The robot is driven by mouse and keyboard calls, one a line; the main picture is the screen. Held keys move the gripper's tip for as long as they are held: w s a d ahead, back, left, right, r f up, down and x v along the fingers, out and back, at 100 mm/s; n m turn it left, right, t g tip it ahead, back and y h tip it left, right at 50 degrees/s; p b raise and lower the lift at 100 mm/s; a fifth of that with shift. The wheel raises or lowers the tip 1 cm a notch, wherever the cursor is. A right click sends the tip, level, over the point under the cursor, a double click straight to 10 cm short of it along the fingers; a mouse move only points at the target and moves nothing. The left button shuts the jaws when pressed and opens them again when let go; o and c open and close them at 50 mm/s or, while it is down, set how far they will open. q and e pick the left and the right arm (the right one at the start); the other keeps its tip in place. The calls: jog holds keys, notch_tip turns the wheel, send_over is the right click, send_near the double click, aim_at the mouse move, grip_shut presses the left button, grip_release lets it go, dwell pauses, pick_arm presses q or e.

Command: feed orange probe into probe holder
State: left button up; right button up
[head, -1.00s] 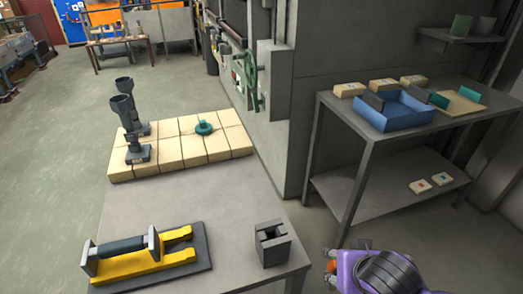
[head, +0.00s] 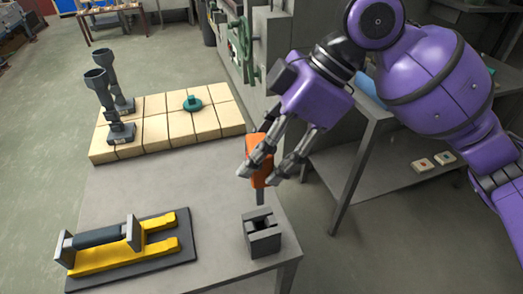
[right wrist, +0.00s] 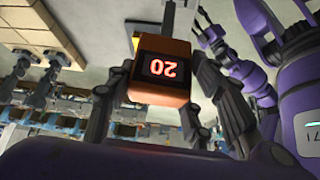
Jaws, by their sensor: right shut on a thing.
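The orange probe (head: 257,165) is upright in my right gripper (head: 259,174), which is shut on it. In the right wrist view the probe (right wrist: 158,75) sits between the fingers, and its display reads 20, upside down in the picture. A grey stem points down from it, above the table's right part. The probe holder (head: 262,239) is a dark grey block with a slot in its top, near the table's front right corner. The probe's tip appears just behind and above the holder, apart from it.
A yellow fixture with a dark roller (head: 130,245) lies at the front left of the table (head: 190,190). Behind are beige blocks (head: 155,130) with two grey funnel stands (head: 108,105) and a teal knob (head: 192,103). A side table (head: 350,165) stands at right.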

aim_at(262, 203)
jog(key=shift+s+r+n+g, duration=0.35)
jog(key=shift+s+n+g, duration=0.05)
jog(key=shift+s+n, duration=0.35)
jog(key=shift+f+b, duration=0.7)
jog(key=shift+f, duration=0.5)
jog(key=shift+f+b, duration=0.65)
jog(key=shift+f, duration=0.35)
jog(key=shift+f+b, duration=0.45)
jog(key=shift+f, duration=0.25)
pick_arm(q)
jog(key=shift+s+a+f+b, duration=0.15)
jog(key=shift+s+f+b, duration=0.15)
jog(key=shift+f, duration=0.55)
jog(key=shift+s+a+f+b, duration=0.2)
jog(key=shift+s+f, duration=0.15)
jog(key=shift+f, duration=0.5)
jog(key=shift+s+a+f+b, duration=0.15)
jog(key=shift+s+f+b, duration=0.15)
jog(key=shift+f, duration=0.55)
pick_arm(e)
jog(key=shift+f, duration=3.65)
jog(key=o, duration=1.4)
jog(key=shift+c, duration=0.2)
